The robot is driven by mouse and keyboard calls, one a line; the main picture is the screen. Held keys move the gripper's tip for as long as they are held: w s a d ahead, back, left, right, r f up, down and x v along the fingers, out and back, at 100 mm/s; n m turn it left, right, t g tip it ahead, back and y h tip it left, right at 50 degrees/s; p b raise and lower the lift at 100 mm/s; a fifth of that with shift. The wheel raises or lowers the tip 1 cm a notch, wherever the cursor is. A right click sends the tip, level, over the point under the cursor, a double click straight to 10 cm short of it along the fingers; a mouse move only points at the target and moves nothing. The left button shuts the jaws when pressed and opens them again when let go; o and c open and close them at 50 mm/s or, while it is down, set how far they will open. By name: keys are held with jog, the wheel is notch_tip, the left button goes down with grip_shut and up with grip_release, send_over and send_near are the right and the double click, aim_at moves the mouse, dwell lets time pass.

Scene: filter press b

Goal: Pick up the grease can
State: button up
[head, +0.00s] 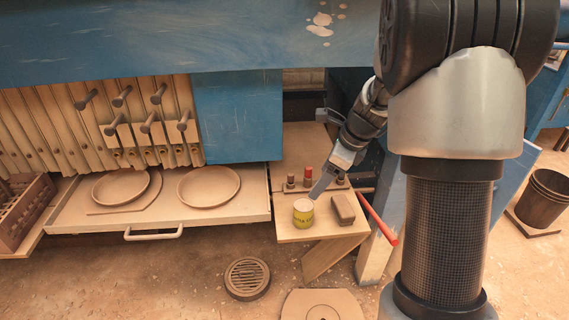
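The grease can (303,213) is a small yellow can with a pale top and dark lettering. It stands upright on a small wooden shelf (290,234) right of the drawer. My gripper (321,186) points down, just above and to the right of the can in the picture, and looks apart from it. Only a grey finger shows clearly, so I cannot tell whether the gripper is open or shut. I see nothing held in it.
A brown block (343,209) lies right of the can. Small red and dark knobs (308,176) stand behind it. A red bar (377,219) slopes at the shelf's right. The drawer (240,214) at left holds two round plates. A round grate (247,279) lies on the floor.

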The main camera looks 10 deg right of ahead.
aim_at(307, 207)
jog(key=w+f+m, duration=0.1)
jog(key=w+f, duration=0.1)
jog(key=f, duration=0.3)
jog(key=w+a+f+m+b, duration=0.1)
jog(key=f, duration=0.4)
jog(key=w+f+b, duration=0.1)
jog(key=w+f, duration=0.1)
jog(key=f, duration=0.3)
jog(key=shift+w+a+f+m, duration=0.25)
jog(key=shift+w+a+m, duration=0.1)
jog(key=shift+m, duration=0.05)
jog(key=shift+w+b+x, duration=0.15)
jog(key=shift+b+x, duration=0.2)
jog(key=shift+x, duration=1.1)
jog(key=shift+w+b+x, duration=0.1)
jog(key=shift+b+x, duration=0.25)
jog(key=shift+x, duration=1.05)
jog(key=shift+d, duration=0.15)
jog(key=shift+c, duration=0.4)
jog(key=c, duration=1.3)
